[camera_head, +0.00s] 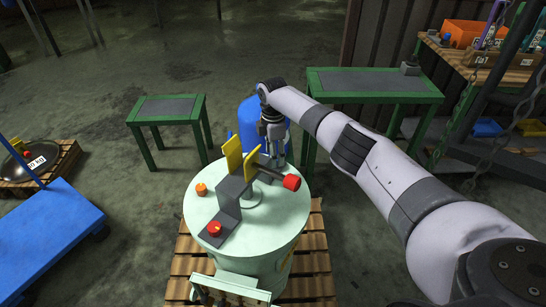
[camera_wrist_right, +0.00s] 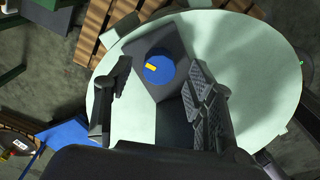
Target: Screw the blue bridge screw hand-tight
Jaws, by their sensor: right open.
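The blue bridge screw (camera_wrist_right: 160,68), a round knob with a yellow mark, sits on the dark grey bridge (camera_wrist_right: 148,43) in the wrist view. In the head view I cannot make the screw out. The bridge (camera_head: 232,190) stands on the pale green drum (camera_head: 262,225) there. My right gripper (camera_head: 273,152) points down at the far side of the bridge. In the wrist view its open fingers (camera_wrist_right: 160,88) lie left and right of the screw, with gaps on both sides; I cannot tell their height over it. My left gripper is not in view.
Yellow plates (camera_head: 234,157), red knobs (camera_head: 291,182) and an orange knob (camera_head: 201,189) are on the drum top. The drum stands on a wooden pallet (camera_head: 318,260). A blue barrel (camera_head: 247,118) and green tables (camera_head: 375,84) stand behind. A blue cart (camera_head: 45,235) is at left.

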